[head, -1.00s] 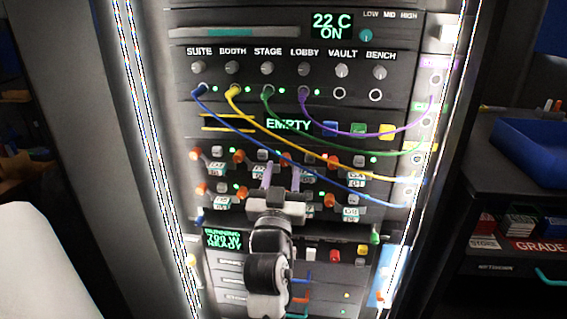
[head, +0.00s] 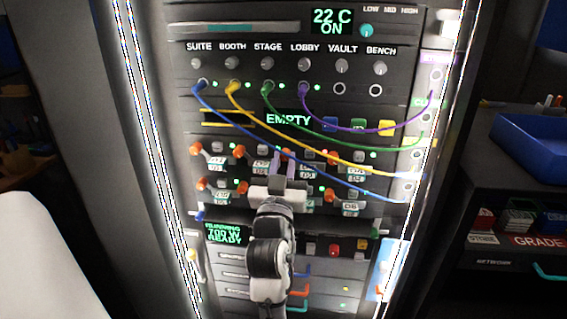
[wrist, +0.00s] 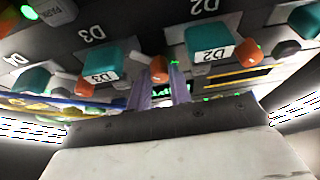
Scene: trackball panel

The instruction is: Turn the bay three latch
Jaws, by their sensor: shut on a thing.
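The bay three latch is a small orange knob (wrist: 158,70) beside the teal tab with the upside-down D3 label (wrist: 100,65) in the wrist view. In the head view it shows as an orange end (head: 286,153) in the upper row of latches, partly hidden by my fingers. My gripper (head: 283,168) reaches up to it from below. Its two purple-grey fingers (wrist: 160,90) stand on either side of the knob and are shut on it. The fingers hide the knob's lower part.
The D2 latch (wrist: 250,50) and other orange latches sit close by in two rows. Blue (head: 250,135), yellow (head: 290,150), green (head: 300,130) and purple (head: 340,128) cables hang across the panel above and right. A blue bin (head: 530,150) stands at the right.

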